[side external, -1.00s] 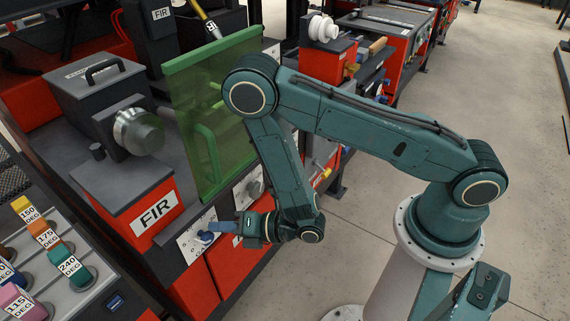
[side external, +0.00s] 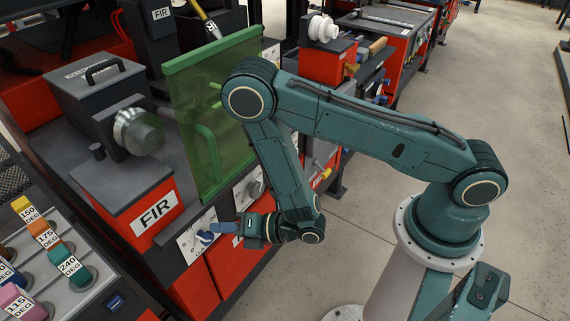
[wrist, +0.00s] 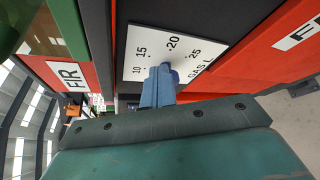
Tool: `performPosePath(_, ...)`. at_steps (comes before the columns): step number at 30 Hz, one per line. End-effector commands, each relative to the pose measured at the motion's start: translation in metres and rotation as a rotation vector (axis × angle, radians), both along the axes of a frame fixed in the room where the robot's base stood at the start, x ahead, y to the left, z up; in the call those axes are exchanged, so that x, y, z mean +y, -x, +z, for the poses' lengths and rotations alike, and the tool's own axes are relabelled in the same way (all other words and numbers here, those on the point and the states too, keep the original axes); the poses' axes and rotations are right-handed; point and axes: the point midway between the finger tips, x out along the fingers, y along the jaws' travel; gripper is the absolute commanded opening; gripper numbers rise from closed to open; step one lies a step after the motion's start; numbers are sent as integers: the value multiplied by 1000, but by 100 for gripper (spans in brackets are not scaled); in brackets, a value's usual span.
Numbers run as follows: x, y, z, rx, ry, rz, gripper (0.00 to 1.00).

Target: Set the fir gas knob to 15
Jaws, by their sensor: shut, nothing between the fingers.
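The fir gas knob's white dial plate (wrist: 178,48) shows the marks 10, 15, 20 and 25 and part of a "GAS L" label in the wrist view. My gripper (wrist: 160,78) has blue fingers, shut with nothing between them, right in front of the plate. The fingers hide most of the knob, so I cannot tell its setting. In the side view the small blue knob (side external: 206,238) sits on the plate (side external: 190,243) below the FIR label. My gripper (side external: 214,228) reaches it from the right, its tips at or very close to the knob; contact is unclear.
A green transparent shield (side external: 208,110) stands above the panel, close to my arm. Another dial (side external: 255,187) is to the right of the plate. Coloured degree-marked buttons (side external: 55,250) are at lower left. The floor (side external: 400,270) on the right is open.

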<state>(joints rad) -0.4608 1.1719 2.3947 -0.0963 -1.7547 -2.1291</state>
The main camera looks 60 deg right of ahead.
Motion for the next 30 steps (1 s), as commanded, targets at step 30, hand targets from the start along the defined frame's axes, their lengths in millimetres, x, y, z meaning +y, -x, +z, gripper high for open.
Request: performPosePath(30,-7,0,-16,2,2,0,0)
